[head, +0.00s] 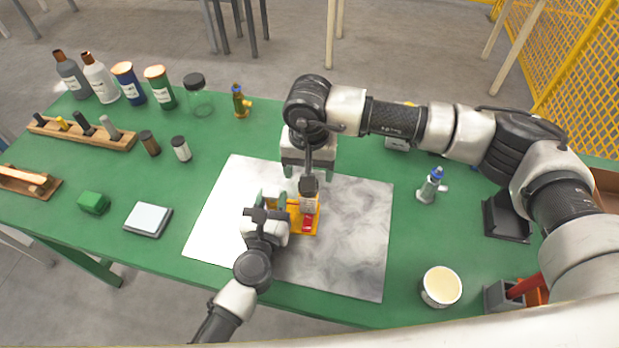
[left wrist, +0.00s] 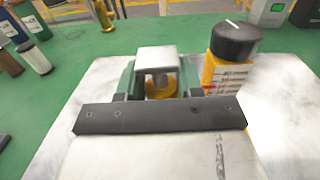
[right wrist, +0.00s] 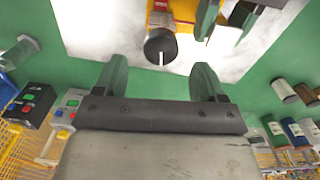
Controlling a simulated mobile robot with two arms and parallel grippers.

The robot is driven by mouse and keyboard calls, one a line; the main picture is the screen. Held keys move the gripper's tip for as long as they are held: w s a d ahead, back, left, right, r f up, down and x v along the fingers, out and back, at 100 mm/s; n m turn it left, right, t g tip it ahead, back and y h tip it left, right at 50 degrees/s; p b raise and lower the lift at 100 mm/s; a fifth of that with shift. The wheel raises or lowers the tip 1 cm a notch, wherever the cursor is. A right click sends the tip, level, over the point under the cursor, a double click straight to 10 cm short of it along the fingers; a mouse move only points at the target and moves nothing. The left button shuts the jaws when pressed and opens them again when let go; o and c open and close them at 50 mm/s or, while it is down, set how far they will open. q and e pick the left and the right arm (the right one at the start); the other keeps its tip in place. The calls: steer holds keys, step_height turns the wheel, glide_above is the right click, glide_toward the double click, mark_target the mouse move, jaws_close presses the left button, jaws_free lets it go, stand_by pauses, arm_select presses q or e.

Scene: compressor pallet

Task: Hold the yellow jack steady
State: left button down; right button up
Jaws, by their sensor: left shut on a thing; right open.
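The yellow jack (head: 296,222) stands on the marbled sheet, with a black knob (head: 308,185) and a small red part. In the left wrist view its labelled yellow body (left wrist: 228,75) is at the right, with the black knob on top. My left gripper (head: 274,198) is shut on the jack's side part, a pale block over a yellow round piece (left wrist: 158,88) between the green fingers. My right gripper (right wrist: 160,68) is open and empty, above the jack. The knob (right wrist: 160,47) shows just beyond its fingertips. My grippers hide part of the jack.
The marbled sheet (head: 355,235) lies mid-table and is mostly bare. Bottles (head: 100,78), a wooden rack (head: 85,134), a green block (head: 93,202) and a white pad (head: 148,219) are at left. A cream-filled cup (head: 441,286) and a blue-topped item (head: 431,185) are at right.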

arm_select(q)
steer(key=shift+s+f, duration=0.1)
steer(key=shift+f, duration=0.15)
arm_select(e)
step_height(320, 180, up, 8)
steer(key=shift+f, duration=0.25)
steer(key=shift+n, duration=0.6)
step_height(320, 180, down, 12)
steer(key=shift+f, duration=0.1)
steer(key=c, duration=0.9)
steer(key=shift+m, duration=0.4)
steer(key=shift+c, duration=0.2)
